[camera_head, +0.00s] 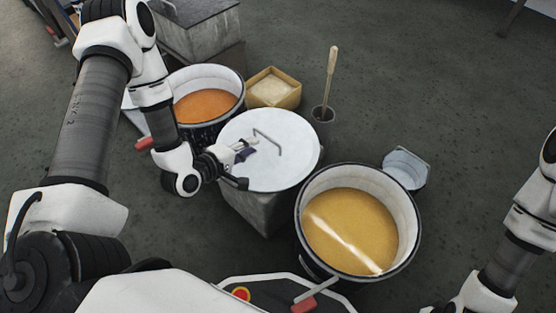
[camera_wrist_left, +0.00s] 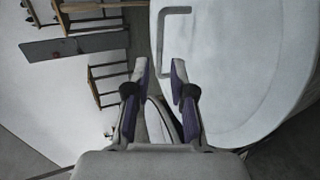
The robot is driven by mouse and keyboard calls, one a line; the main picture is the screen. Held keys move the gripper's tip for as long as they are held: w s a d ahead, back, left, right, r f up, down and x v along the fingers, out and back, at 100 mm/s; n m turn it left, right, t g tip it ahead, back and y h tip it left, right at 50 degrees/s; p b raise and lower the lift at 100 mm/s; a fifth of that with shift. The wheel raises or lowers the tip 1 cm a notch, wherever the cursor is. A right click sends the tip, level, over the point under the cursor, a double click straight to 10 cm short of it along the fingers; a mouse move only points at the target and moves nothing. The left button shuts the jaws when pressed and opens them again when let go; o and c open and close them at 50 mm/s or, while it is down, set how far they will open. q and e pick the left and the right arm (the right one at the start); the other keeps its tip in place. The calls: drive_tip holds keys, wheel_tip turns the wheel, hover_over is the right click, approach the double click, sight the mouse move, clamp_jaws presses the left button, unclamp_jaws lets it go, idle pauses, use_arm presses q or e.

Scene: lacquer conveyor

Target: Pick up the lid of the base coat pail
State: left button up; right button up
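A round white lid (camera_head: 285,170) with a thin bent handle (camera_head: 268,137) lies on a grey block (camera_head: 252,206) between two pails. The lid fills the right of the left wrist view (camera_wrist_left: 230,70), with its handle (camera_wrist_left: 161,40) ahead of the fingertips. My left gripper (camera_head: 243,166) is over the left part of the lid, apart from the handle. Its fingers (camera_wrist_left: 161,68) are open with nothing between them. One pail (camera_head: 352,270) holds yellow liquid; the other (camera_head: 206,134) holds orange liquid. I cannot tell which is the base coat pail. My right gripper is out of view.
A yellowish box (camera_head: 274,88) and a dark cup with a wooden-handled tool (camera_head: 331,75) stand behind the lid. A small pale tray (camera_head: 405,168) lies beside the yellow pail. A grey bin (camera_head: 197,30) stands at the back. The floor at right is clear.

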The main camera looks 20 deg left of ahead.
sight(266, 137)
use_arm(q)
drive_tip(key=shift+n, duration=0.3)
drive_tip(key=b+x, duration=0.1)
drive_tip(key=x, duration=0.1)
drive_tip(key=b+x, duration=0.2)
drive_tip(key=x, duration=0.1)
drive_tip(key=b+x, duration=0.1)
drive_tip(key=x, duration=0.2)
drive_tip(key=shift+w+a+f+b, duration=0.15)
drive_tip(key=shift+a+f+b, duration=0.05)
drive_tip(key=shift+a+b, duration=0.15)
drive_tip(key=shift+w+r, duration=0.1)
drive_tip(key=shift+r, duration=0.05)
clamp_jaws()
